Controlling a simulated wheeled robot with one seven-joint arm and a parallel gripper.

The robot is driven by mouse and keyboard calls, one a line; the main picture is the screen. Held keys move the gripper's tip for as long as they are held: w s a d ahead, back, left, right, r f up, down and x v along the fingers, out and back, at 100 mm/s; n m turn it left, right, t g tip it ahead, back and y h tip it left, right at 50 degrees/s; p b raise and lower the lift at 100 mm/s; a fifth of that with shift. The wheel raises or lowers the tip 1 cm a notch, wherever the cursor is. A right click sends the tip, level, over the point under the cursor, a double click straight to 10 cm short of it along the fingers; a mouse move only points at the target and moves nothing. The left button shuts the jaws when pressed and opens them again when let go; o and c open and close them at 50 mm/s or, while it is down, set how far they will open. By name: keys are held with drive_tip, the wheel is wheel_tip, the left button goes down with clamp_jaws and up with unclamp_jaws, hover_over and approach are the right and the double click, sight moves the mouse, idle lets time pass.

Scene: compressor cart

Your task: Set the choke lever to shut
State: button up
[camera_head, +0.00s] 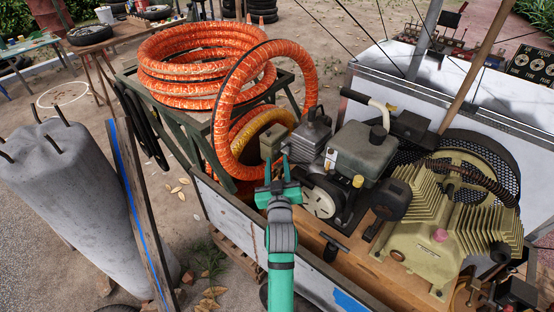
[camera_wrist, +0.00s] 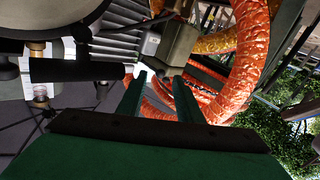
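The engine (camera_head: 360,150) sits on the cart, with a dark tank, a grey finned block (camera_head: 313,136) and an olive box (camera_head: 271,141) at its left end. My green gripper (camera_head: 277,168) is over the cart's left wall, just in front of the olive box. In the wrist view my gripper (camera_wrist: 160,80) has its two fingers apart with an empty gap between them. A small pale piece (camera_wrist: 140,70) shows at the left fingertip; I cannot tell whether it is the choke lever or whether they touch. The olive box (camera_wrist: 181,42) is just beyond the right fingertip. No choke lever is clearly identifiable.
Orange hose coils (camera_head: 205,65) lie on a rack behind, and one loop (camera_head: 235,110) rises close to my gripper. A beige finned compressor (camera_head: 430,225) fills the cart's right side. A concrete pillar (camera_head: 75,200) and a plank (camera_head: 140,210) stand at the left.

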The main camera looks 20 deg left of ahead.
drive_tip(key=v, duration=0.8)
drive_tip(key=shift+d, duration=0.1)
drive_tip(key=shift+c, duration=0.4)
